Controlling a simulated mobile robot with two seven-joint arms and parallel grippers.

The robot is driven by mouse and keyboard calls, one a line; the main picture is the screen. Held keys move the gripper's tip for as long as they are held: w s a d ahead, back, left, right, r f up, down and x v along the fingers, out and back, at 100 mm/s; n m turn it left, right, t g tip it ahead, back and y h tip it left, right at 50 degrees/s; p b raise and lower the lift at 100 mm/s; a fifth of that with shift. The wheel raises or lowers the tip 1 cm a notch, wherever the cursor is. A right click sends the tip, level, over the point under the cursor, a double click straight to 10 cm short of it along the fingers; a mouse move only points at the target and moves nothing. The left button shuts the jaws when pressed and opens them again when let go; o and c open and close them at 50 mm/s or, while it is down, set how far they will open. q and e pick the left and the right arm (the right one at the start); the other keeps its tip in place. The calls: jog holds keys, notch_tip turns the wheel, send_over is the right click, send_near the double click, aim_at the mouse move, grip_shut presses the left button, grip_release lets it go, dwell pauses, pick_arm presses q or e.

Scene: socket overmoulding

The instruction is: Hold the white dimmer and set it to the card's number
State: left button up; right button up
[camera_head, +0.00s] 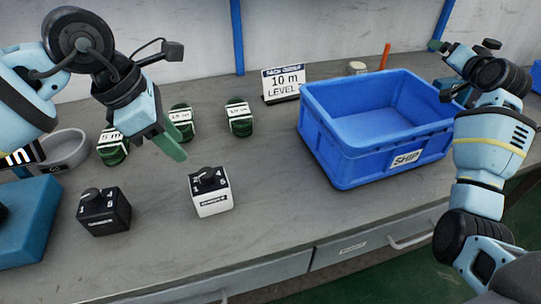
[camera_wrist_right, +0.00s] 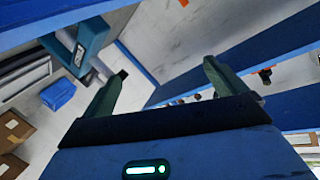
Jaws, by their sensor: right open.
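The white dimmer (camera_head: 213,203) stands upright on the bench near the middle. It has a dark top with a knob and small white numbers; the knob's setting is too small to read. The card (camera_head: 283,84) stands at the back and reads "10 m" and "LEVEL"; any number after that is not legible. My left gripper (camera_head: 168,143) hangs above the bench, up and left of the white dimmer and apart from it, with nothing seen in it. Its finger gap is hidden. My right gripper (camera_wrist_right: 165,80) is open and empty, raised at the far right, away from the dimmer.
A black dimmer (camera_head: 103,218) stands left of the white one. Several green cable coils with white labels (camera_head: 239,118) lie behind. A blue crate (camera_head: 345,166) marked "SHIP" fills the right of the bench. A grey holder (camera_head: 66,150) is at left. Bench around the white dimmer is clear.

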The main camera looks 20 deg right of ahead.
aim_at(209, 183)
jog(key=s+a+r+n+h, duration=0.15)
jog(key=a+n+h, duration=0.45)
jog(key=a+n, duration=1.05)
jog(key=s+a+n+t, duration=0.3)
jog(key=s+a+n, duration=0.2)
jog(key=a+n, duration=0.4)
jog(key=s+a+n+t, duration=0.4)
jog(key=s+a+n, duration=0.3)
jog(key=a, duration=0.5)
jog(key=s+a+f+n+g+y, duration=0.1)
jog(key=a+f+n+y, duration=0.3)
jog(key=a+f, duration=0.2)
jog(key=s+a+f+n+g+y, duration=0.1)
jog(key=s+a+f+n+y, duration=0.1)
jog(key=a+f+n+y, duration=0.2)
jog(key=s+a+f+n+g+y, duration=0.1)
jog(key=a+f+n+y, duration=0.3)
jog(key=a+f, duration=0.6)
jog(key=shift+s+a+n+g+y, duration=0.2)
jog(key=shift+a+n, duration=0.4)
jog(key=shift+a, duration=0.7)
jog(key=shift+s+a+n+g+y, duration=0.15)
jog(key=shift+a+n, duration=0.4)
jog(key=shift+a, duration=0.7)
jog(key=shift+w+a, duration=0.15)
jog(key=shift+w, duration=2.9)
jog(key=shift+w+a, duration=0.15)
jog(key=shift+w, duration=2.85)
jog(key=shift+c, duration=0.5)
